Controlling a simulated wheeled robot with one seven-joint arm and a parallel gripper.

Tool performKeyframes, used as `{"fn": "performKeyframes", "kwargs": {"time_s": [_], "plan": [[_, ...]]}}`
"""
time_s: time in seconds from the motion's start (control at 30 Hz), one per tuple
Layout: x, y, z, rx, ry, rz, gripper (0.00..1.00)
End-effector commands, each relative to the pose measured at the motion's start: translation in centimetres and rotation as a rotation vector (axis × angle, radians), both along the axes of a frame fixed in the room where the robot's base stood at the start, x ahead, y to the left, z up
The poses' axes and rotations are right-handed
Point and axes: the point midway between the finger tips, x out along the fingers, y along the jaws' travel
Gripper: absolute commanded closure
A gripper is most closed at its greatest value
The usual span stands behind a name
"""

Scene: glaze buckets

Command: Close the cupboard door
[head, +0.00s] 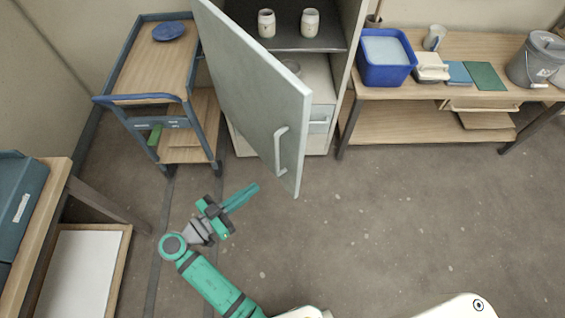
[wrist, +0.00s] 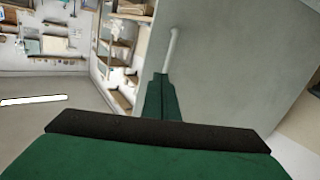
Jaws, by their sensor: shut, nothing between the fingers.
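The pale grey-green cupboard door (head: 252,85) stands wide open in the head view, swung out from the cupboard (head: 345,75) toward me. Its white bar handle (head: 280,150) is near the free edge. In the wrist view the door (wrist: 225,65) fills the right part, with the handle (wrist: 172,48) just beyond my fingertips. My green gripper (head: 255,188) is shut and empty, to the left of the door's lower free corner in the head view. It also shows in the wrist view (wrist: 160,78). I cannot tell whether the fingertips touch the door.
A blue-framed trolley (head: 150,75) stands left of the cupboard. A wooden bench (head: 440,110) on the right holds a blue tub (head: 386,72) and a grey bucket (head: 537,62). Two jars (head: 310,22) stand inside the cupboard. The floor (head: 400,220) right of the door is clear.

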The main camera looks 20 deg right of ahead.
Motion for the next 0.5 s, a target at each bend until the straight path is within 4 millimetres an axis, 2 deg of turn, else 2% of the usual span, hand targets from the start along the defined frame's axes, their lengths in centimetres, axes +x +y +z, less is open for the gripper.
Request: {"fn": "performKeyframes", "kwargs": {"time_s": [0.1, 0.27, 0.37, 0.5], "plan": [[0.1, 0.9, 2.1, -0.014, -0.09, -0.061, 1.0], [0.0, 0.9, 3.0, -0.022, -0.134, -0.094, 1.0], [0.3, 0.0, 3.0, -0.021, -0.135, -0.096, 1.0], [1.0, -2.2, 2.9, -0.02, -0.133, -0.096, 1.0]]}}
